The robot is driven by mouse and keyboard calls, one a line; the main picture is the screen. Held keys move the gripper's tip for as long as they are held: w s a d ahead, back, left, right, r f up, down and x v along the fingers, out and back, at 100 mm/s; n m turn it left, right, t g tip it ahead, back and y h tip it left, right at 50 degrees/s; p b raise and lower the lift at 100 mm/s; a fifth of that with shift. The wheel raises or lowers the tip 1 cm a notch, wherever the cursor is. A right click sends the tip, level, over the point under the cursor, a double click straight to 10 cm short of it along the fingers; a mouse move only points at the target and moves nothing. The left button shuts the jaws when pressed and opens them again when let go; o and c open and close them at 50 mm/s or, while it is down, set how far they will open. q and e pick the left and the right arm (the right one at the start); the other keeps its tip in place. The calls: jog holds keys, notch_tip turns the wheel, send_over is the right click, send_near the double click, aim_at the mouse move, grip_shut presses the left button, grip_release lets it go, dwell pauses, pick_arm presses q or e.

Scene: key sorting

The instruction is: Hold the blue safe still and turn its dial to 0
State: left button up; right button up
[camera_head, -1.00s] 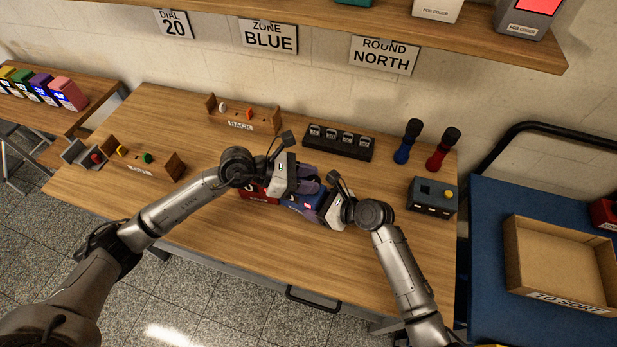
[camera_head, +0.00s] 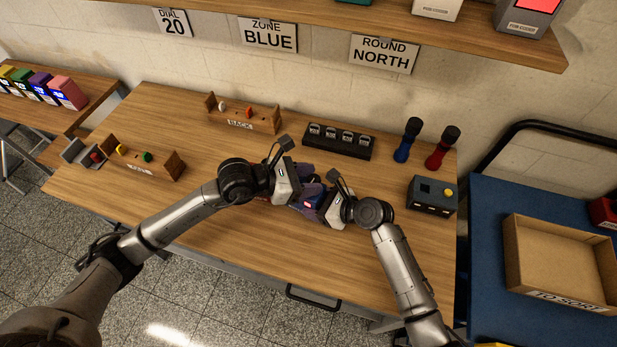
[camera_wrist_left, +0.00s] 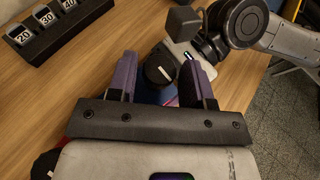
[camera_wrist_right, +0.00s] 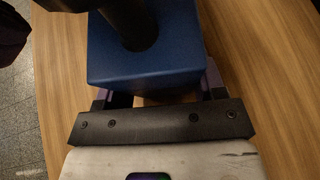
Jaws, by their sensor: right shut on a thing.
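The blue safe (camera_head: 313,201) is near the middle of the table, partly hidden by my grippers in the head view. The right wrist view shows its blue face (camera_wrist_right: 150,60) with a black cylinder above. My right gripper (camera_wrist_right: 155,95) is shut on the safe's near side. The black dial (camera_wrist_left: 159,69), with a pale mark, shows in the left wrist view. My left gripper (camera_wrist_left: 158,75) is open, its purple fingers on either side of the dial. I cannot tell whether they touch it. The number the dial points at is not readable.
A red safe beside the blue one is almost wholly hidden by my left gripper. A black rack (camera_head: 338,141) with numbered pieces stands behind. Blue (camera_head: 407,140) and red (camera_head: 441,148) black-topped handles and a dark box (camera_head: 432,197) stand at right. The table's front is clear.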

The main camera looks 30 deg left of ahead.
pick_arm(q)
jog(key=shift+o, duration=1.1)
jog(key=v, duration=1.2)
pick_arm(e)
jog(key=o, duration=0.8)
